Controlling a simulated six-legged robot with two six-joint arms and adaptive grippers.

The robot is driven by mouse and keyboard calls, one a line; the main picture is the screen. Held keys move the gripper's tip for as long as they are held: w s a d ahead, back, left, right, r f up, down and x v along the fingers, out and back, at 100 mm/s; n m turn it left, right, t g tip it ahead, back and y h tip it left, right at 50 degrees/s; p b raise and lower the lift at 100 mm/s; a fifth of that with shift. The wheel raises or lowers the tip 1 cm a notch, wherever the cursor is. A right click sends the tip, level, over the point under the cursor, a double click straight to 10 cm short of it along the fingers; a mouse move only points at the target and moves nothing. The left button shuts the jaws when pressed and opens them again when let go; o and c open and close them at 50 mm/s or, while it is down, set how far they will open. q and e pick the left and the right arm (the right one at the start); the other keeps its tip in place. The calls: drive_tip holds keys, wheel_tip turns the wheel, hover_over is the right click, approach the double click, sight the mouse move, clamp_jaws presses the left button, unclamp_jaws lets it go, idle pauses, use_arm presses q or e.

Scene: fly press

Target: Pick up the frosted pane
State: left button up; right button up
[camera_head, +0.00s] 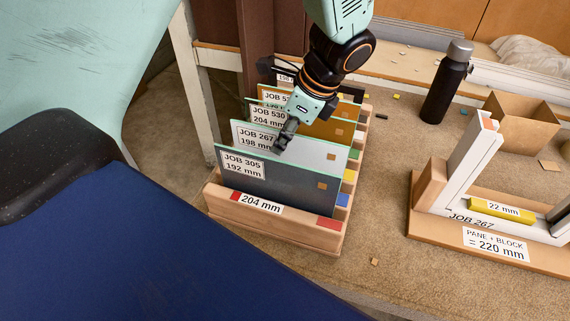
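The frosted pane (325,153) is whitish, translucent and labelled JOB 267, 198 mm. It stands upright second from the front in a wooden rack (275,231). A dark grey pane (290,190), labelled JOB 305, 192 mm, stands before it and hides its lower part. Behind it are a pane labelled JOB 530, 204 mm, and an amber pane (338,130). My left gripper (280,145) reaches down from above over the frosted pane, beside its label. Its dark fingers look close together; I cannot tell whether they grip the pane. My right gripper is not in view.
To the right, a white frame (472,150) marked JOB 267 stands on a wooden base with a yellow 22 mm block (500,210). A black bottle (447,85) and an open cardboard box (520,120) stand behind.

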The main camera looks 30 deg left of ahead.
use_arm(q)
drive_tip(key=shift+s, duration=0.15)
drive_tip(key=shift+d+r, duration=0.1)
drive_tip(key=shift+c, duration=0.9)
drive_tip(key=shift+d+r, duration=0.1)
drive_tip(key=shift+d, duration=0.35)
drive_tip(key=shift+c, duration=1.4)
drive_tip(key=shift+w+a, duration=0.1)
drive_tip(key=shift+w, duration=0.15)
clamp_jaws()
drive_tip(key=shift+s+a, duration=0.25)
drive_tip(key=shift+a, duration=0.05)
drive_tip(key=shift+d, duration=0.1)
drive_tip(key=shift+w, duration=0.2)
